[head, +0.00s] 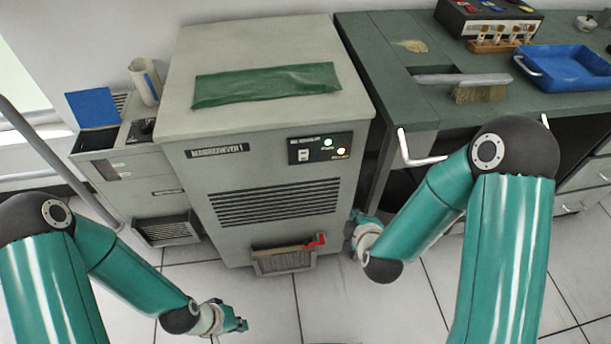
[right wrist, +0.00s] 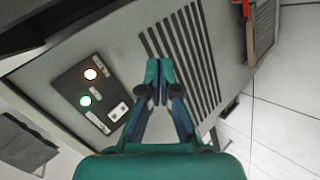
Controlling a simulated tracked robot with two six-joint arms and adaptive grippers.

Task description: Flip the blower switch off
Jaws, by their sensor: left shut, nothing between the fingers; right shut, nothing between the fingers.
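The blower switch is a small white rocker (head: 304,155) on the black control panel (head: 319,148) at the upper right of the grey cabinet's front. The panel bears a lit green lamp (head: 328,142) and a lit amber lamp (head: 341,152). In the right wrist view the switch (right wrist: 118,111) lies to the left of my right gripper (right wrist: 159,77), whose fingers are together and empty in front of the cabinet near its vent slots. In the head view that gripper is partly hidden beside the cabinet's right edge. My left gripper (head: 241,323) is shut and empty, low over the floor.
The grey cabinet (head: 226,170) has a green cloth (head: 266,84) on top and a bin (head: 284,262) with a red-handled item at its foot. A smaller grey unit (head: 127,170) stands left. A dark green bench (head: 385,65) with a white bar handle (head: 420,160) stands right.

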